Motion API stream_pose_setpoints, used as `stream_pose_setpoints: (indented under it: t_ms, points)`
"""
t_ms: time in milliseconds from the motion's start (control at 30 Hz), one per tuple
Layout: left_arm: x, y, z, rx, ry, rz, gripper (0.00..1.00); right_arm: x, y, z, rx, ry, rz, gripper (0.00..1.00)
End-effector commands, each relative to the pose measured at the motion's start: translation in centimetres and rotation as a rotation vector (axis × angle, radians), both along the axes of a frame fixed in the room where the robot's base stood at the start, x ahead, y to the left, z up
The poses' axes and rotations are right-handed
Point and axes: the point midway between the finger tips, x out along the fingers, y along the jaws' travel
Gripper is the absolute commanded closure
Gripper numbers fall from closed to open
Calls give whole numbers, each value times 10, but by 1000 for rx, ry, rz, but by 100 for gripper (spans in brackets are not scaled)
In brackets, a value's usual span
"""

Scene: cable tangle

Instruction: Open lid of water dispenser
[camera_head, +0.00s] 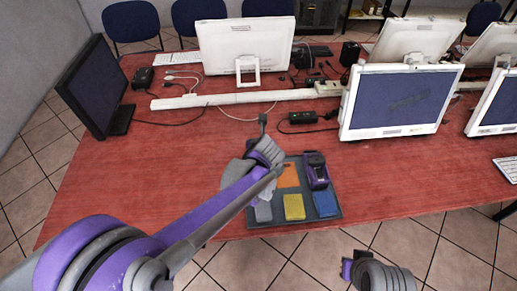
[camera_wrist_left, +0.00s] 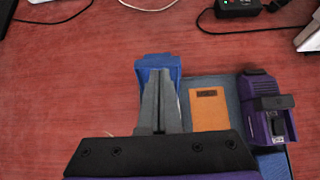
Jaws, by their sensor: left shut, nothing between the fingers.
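I see nothing that I can clearly identify as a water dispenser or its lid. My left gripper (camera_wrist_left: 160,75) is shut and empty, its fingers side by side in the left wrist view. A blue box-like thing (camera_wrist_left: 158,62) shows just behind the fingertips; I cannot tell whether they touch it.
The tray holds a purple-black device (camera_head: 316,172), an orange piece (camera_head: 289,176), a yellow block (camera_head: 294,206) and a blue block (camera_head: 325,204). A black adapter (camera_head: 303,118), cables, a white cable channel (camera_head: 235,98) and monitors (camera_head: 400,101) stand behind. Red table (camera_head: 130,185) is clear at left.

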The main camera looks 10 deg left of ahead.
Motion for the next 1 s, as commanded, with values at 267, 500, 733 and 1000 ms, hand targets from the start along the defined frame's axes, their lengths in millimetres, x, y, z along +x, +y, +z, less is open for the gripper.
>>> stream_pose_setpoints:
  t_ms: [267,500,733,1000]
  points:
    - [6,2,0,1,0,-1,100,0,0,-2,0,1,0,100]
    - [7,2,0,1,-1,-1,100,0,0,-2,0,1,0,100]
    - [7,2,0,0,-1,0,100,0,0,-2,0,1,0,100]
    - [7,2,9,0,-1,0,100,1,0,3,0,-1,0,100]
